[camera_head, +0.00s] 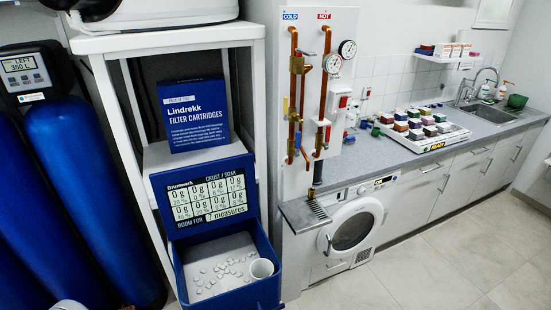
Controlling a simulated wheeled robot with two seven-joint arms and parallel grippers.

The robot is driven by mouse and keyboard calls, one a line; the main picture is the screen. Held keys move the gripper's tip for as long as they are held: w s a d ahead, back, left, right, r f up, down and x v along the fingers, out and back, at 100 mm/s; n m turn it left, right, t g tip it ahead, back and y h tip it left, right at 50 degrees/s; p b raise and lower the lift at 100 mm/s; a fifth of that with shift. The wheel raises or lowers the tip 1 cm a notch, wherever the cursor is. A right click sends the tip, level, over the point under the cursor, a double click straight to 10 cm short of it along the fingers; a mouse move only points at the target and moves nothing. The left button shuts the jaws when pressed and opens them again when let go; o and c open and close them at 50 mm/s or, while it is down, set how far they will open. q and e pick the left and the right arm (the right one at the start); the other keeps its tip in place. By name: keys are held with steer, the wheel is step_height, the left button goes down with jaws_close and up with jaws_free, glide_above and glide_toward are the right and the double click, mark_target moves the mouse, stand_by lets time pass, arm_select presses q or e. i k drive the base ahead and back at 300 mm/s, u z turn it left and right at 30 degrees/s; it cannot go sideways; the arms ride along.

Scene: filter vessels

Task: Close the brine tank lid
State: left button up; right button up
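The blue brine tank (239,297) stands at the lower centre, below the white shelf. Its lid (208,200) is open and stands up at the tank's back edge. The lid's inner face carries a panel of gram readings and the words "ROOM FOR 7 measures". Inside the tank lie pale salt (215,257) with loose white tablets and a white cup (261,269) near the right wall. Neither of my grippers can be made out. A small white rounded part shows at the bottom left edge, too cut off to identify.
A box of Lindrekk filter cartridges (194,116) stands on the shelf behind the lid. Blue cylinders (85,180) stand at left. A pipe board (318,100) with a metal drip tray (305,214) is right of the tank. Open floor (440,250) lies at right.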

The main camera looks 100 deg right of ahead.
mark_target(195, 199)
steer(key=z, duration=2.2)
